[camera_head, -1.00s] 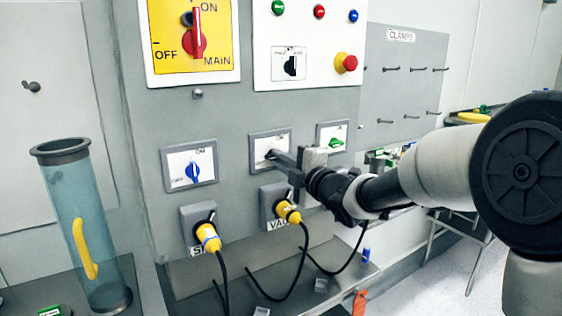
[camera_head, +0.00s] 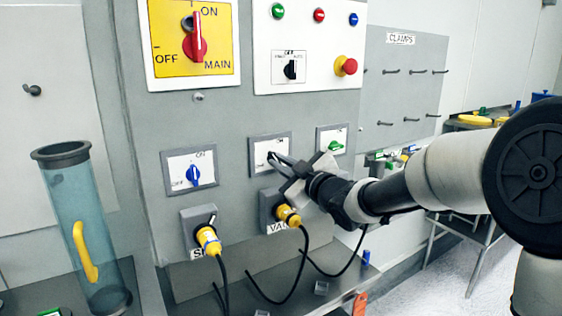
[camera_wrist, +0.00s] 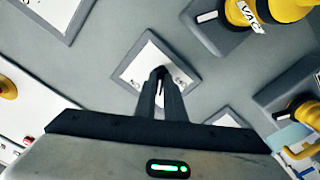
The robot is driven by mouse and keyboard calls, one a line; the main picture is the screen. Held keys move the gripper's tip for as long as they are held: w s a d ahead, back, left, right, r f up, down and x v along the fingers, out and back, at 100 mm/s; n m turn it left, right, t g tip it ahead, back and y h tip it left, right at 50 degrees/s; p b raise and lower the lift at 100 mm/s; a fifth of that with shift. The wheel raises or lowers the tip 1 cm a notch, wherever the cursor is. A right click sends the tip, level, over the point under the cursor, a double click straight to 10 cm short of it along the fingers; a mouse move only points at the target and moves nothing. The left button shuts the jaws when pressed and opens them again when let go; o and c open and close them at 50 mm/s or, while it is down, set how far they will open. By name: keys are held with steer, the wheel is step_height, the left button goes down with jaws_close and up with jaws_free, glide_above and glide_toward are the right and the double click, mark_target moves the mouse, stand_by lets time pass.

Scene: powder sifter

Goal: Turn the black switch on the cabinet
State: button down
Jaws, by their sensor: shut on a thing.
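The black switch sits on a white square plate with a grey frame (camera_head: 258,146), in the middle of the cabinet's lower row. My gripper (camera_head: 273,158) reaches it from the right, its body rolled at a slant. In the wrist view, my gripper's fingertips (camera_wrist: 161,74) are close together over the middle of the same white plate (camera_wrist: 138,72). They are shut on the switch, which they mostly hide. I cannot read its exact angle.
A blue switch (camera_head: 193,175) is to the left and a green switch (camera_head: 335,145) to the right. Yellow plugs with black cables (camera_head: 288,215) hang just below. Above are a red main switch (camera_head: 195,42), another small black selector (camera_head: 290,69) and a red emergency button (camera_head: 346,66).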

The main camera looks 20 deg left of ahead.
steer(key=m+p, duration=0.1)
steer(key=m, duration=0.3)
steer(key=shift+m+p, duration=0.65)
steer(key=shift+m, duration=0.65)
steer(key=shift+f, duration=0.1)
steer(key=c, duration=1.8)
jaws_free()
steer(key=shift+c, duration=0.2)
steer(key=v, duration=1.7)
steer(key=shift+s+d, duration=0.2)
